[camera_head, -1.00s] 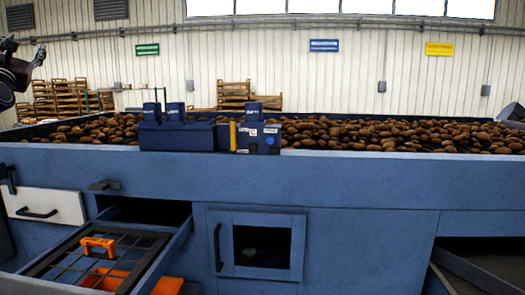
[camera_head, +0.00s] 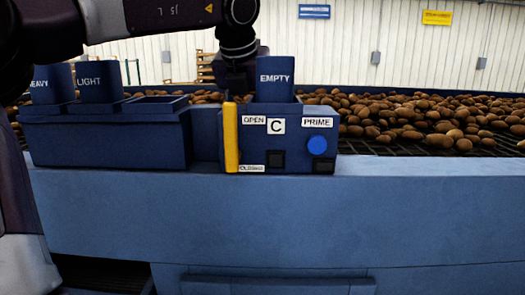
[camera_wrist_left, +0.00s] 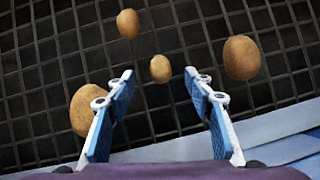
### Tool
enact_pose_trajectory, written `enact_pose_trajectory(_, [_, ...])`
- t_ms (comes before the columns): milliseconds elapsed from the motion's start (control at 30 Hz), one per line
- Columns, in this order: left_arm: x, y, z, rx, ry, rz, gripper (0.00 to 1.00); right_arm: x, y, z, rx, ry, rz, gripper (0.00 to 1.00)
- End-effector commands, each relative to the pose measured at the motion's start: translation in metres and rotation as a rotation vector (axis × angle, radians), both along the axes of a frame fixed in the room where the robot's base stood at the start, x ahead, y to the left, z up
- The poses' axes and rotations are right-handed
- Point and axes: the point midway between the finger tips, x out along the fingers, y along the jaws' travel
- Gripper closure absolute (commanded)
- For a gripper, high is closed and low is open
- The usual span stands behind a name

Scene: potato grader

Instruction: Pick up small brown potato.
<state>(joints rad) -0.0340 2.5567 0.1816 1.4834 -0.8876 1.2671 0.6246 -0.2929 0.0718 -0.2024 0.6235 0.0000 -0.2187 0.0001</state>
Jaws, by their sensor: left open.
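In the left wrist view, a small brown potato (camera_wrist_left: 160,68) lies on a dark wire grid, just beyond and between the fingertips of my left gripper (camera_wrist_left: 158,82). The gripper is open, with its two blue-padded fingers apart and nothing between them. Larger potatoes lie around it: one at the top (camera_wrist_left: 128,24), one at the right (camera_wrist_left: 242,57), and one at the left (camera_wrist_left: 85,110) partly behind the left finger. In the head view, my left arm reaches over from the left and its wrist (camera_head: 238,45) points down behind the blue boxes; the fingertips are hidden there. My right gripper is not in view.
A blue control box (camera_head: 290,140) with a yellow strip, a blue button and an EMPTY cup (camera_head: 275,80) stands on the front ledge. HEAVY (camera_head: 52,84) and LIGHT (camera_head: 97,82) cups stand to its left. Many potatoes (camera_head: 440,120) cover the grid at the right.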

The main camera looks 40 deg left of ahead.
Motion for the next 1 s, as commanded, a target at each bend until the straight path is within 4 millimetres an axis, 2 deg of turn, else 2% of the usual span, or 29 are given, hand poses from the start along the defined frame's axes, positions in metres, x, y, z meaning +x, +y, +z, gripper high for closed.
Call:
enact_pose_trajectory(300, [0.01, 0.005, -0.03, -0.001, 0.02, 0.009, 0.52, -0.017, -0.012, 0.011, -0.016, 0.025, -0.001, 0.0])
enact_pose_trajectory(467, [0.017, 0.011, -0.05, -0.001, 0.02, 0.009, 0.52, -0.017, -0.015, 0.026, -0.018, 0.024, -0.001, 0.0])
enact_pose_trajectory(600, [0.025, 0.015, -0.066, -0.001, 0.017, 0.009, 0.52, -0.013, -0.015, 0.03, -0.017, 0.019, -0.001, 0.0])
enact_pose_trajectory(867, [0.028, 0.016, -0.072, -0.002, 0.014, 0.008, 0.52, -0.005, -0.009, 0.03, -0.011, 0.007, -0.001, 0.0])
enact_pose_trajectory(1000, [0.028, 0.016, -0.072, -0.002, 0.013, 0.008, 0.64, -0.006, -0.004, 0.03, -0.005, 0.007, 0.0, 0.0])
